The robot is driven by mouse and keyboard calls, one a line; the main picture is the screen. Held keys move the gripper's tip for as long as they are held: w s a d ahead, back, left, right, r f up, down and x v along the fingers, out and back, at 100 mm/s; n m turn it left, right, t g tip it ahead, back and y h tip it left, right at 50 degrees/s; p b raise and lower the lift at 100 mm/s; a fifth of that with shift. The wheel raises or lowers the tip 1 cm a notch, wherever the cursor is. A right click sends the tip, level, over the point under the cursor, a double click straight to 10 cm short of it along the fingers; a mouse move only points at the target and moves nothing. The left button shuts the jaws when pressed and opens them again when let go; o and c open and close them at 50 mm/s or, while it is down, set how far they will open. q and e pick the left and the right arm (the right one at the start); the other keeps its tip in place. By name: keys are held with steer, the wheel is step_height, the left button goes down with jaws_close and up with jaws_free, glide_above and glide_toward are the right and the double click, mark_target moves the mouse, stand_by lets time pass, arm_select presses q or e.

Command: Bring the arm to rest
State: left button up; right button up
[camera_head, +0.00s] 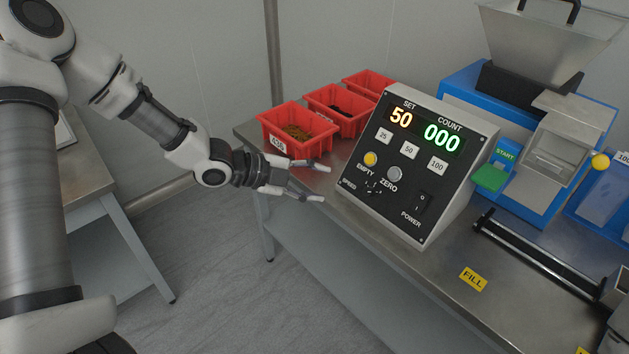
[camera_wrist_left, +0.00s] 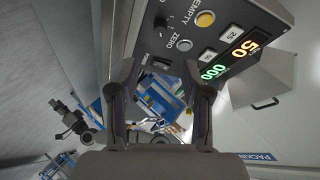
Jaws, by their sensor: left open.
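My left gripper (camera_head: 322,182) is open and empty in the head view. It hangs just left of the lower left part of the control box, in front of the red bins, near the table's edge. The grey control box (camera_head: 462,190) has a black face showing SET 50 in orange and COUNT 000 in green. In the left wrist view my left gripper (camera_wrist_left: 165,75) has its two fingers apart with nothing between them. The control panel (camera_wrist_left: 200,50) lies close beyond the fingertips there.
Red bins (camera_head: 290,128) with small parts stand at the back of the steel table (camera_head: 415,268). A blue machine with a hopper (camera_head: 550,45) stands behind the box, with a green START tab (camera_head: 490,178). A black rail (camera_head: 535,250) lies at right. Open floor lies below the arm.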

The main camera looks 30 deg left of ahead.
arm_select(q)
steer(key=shift+s, duration=0.1)
stand_by(0.4)
steer(key=s+d+f+n+g+y+p, duration=0.2)
steer(key=s+d+f+g+p, duration=0.15)
steer(key=s+f, duration=0.55)
steer(key=s+d+f+n+g+y+p, duration=0.1)
steer(key=s+d+f+n+g+p, duration=0.25)
steer(key=s+f, duration=0.45)
steer(key=s+a+f+n+g+y, duration=0.1)
steer(key=s+a+f+n+y, duration=0.1)
steer(key=s+n, duration=0.3)
steer(key=s+a+f+n+g+y, duration=0.1)
steer(key=s+a+n+y, duration=0.3)
steer(key=n, duration=0.7)
steer(key=shift+s+f+p, duration=0.3)
steer(key=shift+s+f, duration=0.45)
steer(key=shift+s, duration=0.15)
